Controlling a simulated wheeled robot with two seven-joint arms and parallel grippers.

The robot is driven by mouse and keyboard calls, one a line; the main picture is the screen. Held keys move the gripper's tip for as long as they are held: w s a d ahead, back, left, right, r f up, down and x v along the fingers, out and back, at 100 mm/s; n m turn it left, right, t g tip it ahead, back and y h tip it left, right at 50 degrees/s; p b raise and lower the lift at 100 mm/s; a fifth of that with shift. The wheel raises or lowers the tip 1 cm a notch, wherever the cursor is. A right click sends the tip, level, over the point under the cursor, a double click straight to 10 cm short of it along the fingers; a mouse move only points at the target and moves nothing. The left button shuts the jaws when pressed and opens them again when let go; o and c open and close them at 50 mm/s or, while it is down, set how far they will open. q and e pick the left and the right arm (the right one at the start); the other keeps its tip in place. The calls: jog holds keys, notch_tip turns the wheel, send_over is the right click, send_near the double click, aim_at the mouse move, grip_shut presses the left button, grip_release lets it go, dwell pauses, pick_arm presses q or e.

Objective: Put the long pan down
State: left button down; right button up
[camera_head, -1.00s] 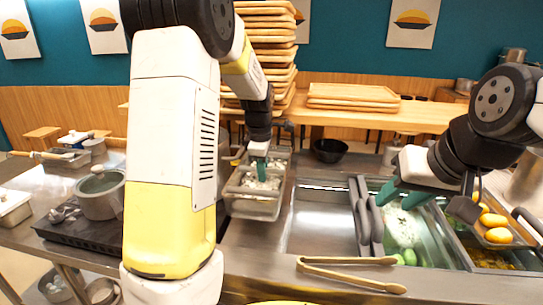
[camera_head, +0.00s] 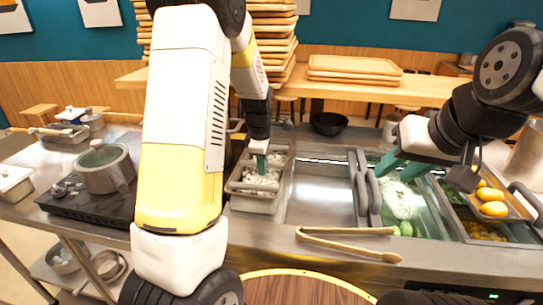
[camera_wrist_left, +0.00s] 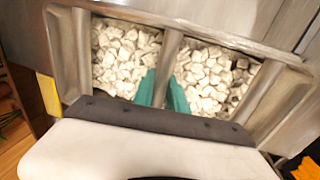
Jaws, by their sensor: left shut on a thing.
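The long pan (camera_head: 254,205) is a metal pan with white cubes in its compartments, left of the empty counter well in the head view. My left gripper (camera_head: 260,160) reaches down into it from above. In the left wrist view, the teal fingers of my left gripper (camera_wrist_left: 162,90) are shut on the pan's metal divider (camera_wrist_left: 168,58), with white cubes (camera_wrist_left: 215,78) on both sides. Whether the pan's underside touches anything is hidden. My right gripper (camera_head: 400,168) is open and empty above the topping pans at the right.
The empty metal well (camera_head: 320,195) lies right of the long pan. Dark handles (camera_head: 365,190) stand along its right side. Wooden tongs (camera_head: 345,243) lie on the front counter edge. A pot (camera_head: 104,168) stands on a dark hob at left. A black bowl (camera_head: 329,123) stands behind.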

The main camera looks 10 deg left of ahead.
aim_at(262, 183)
pick_arm(q)
jog(key=c, duration=1.7)
grip_release()
jog(key=shift+f, duration=0.1)
jog(key=o, duration=0.4)
notch_tip(262, 183, up, 11)
jog(key=s, duration=0.2)
jog(key=s+r+m+t, duration=0.1)
jog(key=s+r+m, duration=0.2)
jog(key=s+m, duration=0.3)
jog(key=s+d+r+m+t+h, duration=0.1)
jog(key=s+r+m, duration=0.2)
jog(key=s+m, duration=0.3)
jog(key=s+d+r+m+t+h, duration=0.1)
jog(key=s+r+m, duration=0.3)
jog(key=s, duration=0.8)
jog(key=shift+s+m+t, duration=0.2)
jog(key=shift+m+t, duration=0.05)
jog(key=shift+m, duration=0.4)
jog(key=shift+s+m+t, duration=0.15)
jog(key=shift+m+t, duration=0.1)
jog(key=shift+m, duration=0.4)
